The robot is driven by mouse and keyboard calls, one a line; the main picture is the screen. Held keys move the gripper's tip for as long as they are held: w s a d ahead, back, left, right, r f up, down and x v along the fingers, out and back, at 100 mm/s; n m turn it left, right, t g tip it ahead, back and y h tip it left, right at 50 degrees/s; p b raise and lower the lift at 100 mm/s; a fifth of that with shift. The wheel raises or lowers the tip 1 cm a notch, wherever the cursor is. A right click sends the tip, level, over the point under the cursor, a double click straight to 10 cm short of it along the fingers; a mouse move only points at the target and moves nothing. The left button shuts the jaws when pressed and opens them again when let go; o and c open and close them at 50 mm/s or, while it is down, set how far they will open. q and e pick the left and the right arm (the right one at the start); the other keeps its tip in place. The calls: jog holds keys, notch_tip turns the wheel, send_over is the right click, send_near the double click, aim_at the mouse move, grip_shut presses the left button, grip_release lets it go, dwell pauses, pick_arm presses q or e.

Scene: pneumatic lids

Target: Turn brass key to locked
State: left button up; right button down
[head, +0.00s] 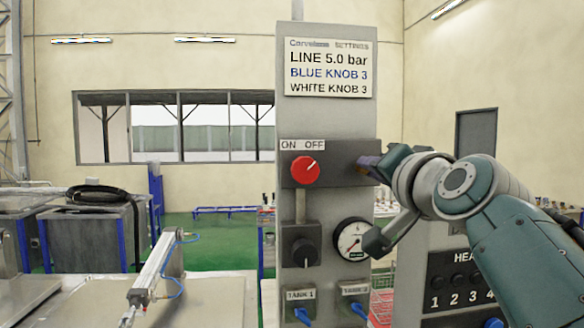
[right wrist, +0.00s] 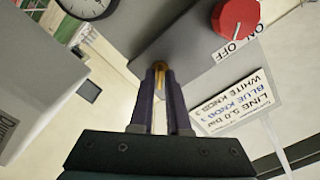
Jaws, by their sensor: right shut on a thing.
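In the head view the fingers hide most of the key, right of the red knob. I cannot tell its turned angle or read a locked mark. My left gripper is not in view.
The red ON/OFF knob (head: 305,171) is left of my fingers. A black knob (head: 302,247), a pressure gauge (head: 351,238) and blue tank levers (head: 302,316) sit below. A settings sign (head: 328,68) is above. A cylinder with blue tube (head: 152,268) lies on the left bench.

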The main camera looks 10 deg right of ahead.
jog(key=shift+f, duration=0.1)
jog(key=c, duration=1)
grip_release()
jog(key=s+p, duration=0.5)
jog(key=s, duration=0.5)
jog(key=shift+d+p, duration=0.2)
jog(key=shift+p, duration=0.1)
